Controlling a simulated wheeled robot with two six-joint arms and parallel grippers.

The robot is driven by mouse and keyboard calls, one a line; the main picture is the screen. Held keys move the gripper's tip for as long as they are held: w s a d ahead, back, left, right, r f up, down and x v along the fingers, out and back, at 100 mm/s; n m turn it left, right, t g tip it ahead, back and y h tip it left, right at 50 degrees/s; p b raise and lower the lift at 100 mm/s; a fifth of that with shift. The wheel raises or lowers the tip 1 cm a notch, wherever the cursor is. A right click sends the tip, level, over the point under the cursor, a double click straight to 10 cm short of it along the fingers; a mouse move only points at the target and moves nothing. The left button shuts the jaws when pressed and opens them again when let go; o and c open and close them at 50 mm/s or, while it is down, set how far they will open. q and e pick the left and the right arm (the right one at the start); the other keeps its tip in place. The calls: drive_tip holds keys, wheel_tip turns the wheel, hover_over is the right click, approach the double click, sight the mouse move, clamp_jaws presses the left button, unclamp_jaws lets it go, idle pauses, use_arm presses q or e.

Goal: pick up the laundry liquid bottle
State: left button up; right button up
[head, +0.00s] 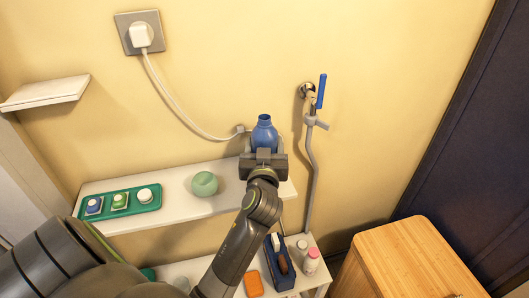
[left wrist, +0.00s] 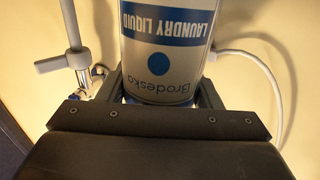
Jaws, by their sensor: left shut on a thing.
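The laundry liquid bottle (head: 264,131) has a blue cap and shoulder. It is at the right end of the upper white shelf, and my left gripper hides its lower part in the head view. In the left wrist view its label, reading "LAUNDRY LIQUID", appears upside down on the bottle (left wrist: 167,55). My left gripper (head: 264,156) is shut on the bottle, with a finger on each side of it. It also shows in the left wrist view (left wrist: 163,95). I cannot tell whether the bottle's base touches the shelf. My right gripper is not in view.
The upper shelf (head: 172,182) also holds a green bowl (head: 204,184) and a green tray (head: 112,214) with small items. A tap with a blue handle (head: 321,91) and grey hose is right of the bottle. A lower shelf holds a dark caddy (head: 273,273). A wooden cabinet (head: 415,262) stands right.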

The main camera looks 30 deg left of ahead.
use_arm(q)
wheel_tip(320, 180, up, 10)
drive_tip(key=shift+f, duration=0.1)
idle(0.4)
